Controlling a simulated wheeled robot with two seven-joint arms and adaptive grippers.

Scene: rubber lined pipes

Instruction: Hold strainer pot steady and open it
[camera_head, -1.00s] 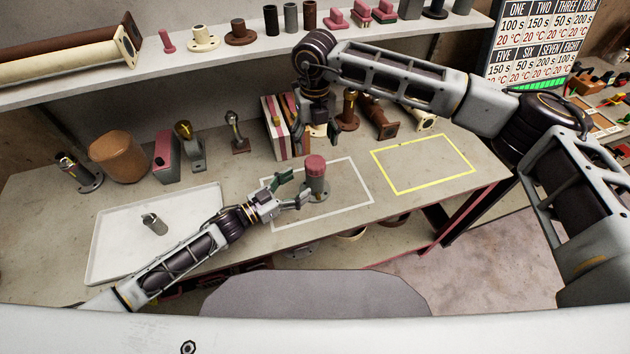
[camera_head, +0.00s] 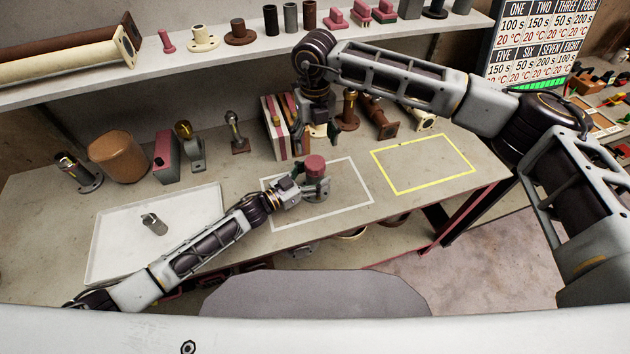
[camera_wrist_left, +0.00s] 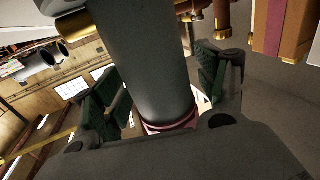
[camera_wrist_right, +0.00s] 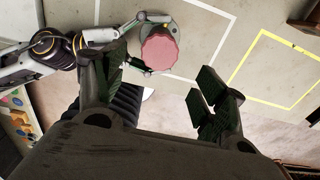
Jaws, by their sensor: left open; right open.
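The strainer pot (camera_head: 319,188) is a grey upright cylinder on a flange with a red cap (camera_head: 315,165), standing inside the white outlined area. My left gripper (camera_head: 308,188) is at its body with open fingers on either side. In the left wrist view the grey pot body (camera_wrist_left: 150,65) lies between the two fingers, and I cannot see clear contact. My right gripper (camera_head: 318,128) hangs open and empty above and behind the pot. In the right wrist view the red cap (camera_wrist_right: 160,50) shows just beyond the open fingers (camera_wrist_right: 160,90).
A white tray (camera_head: 110,260) with a small metal part (camera_head: 153,223) lies at the left. A yellow outlined area (camera_head: 423,163) at the right is empty. Several pipe parts and a brown pot (camera_head: 118,157) line the back of the table, beneath a shelf (camera_head: 220,52).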

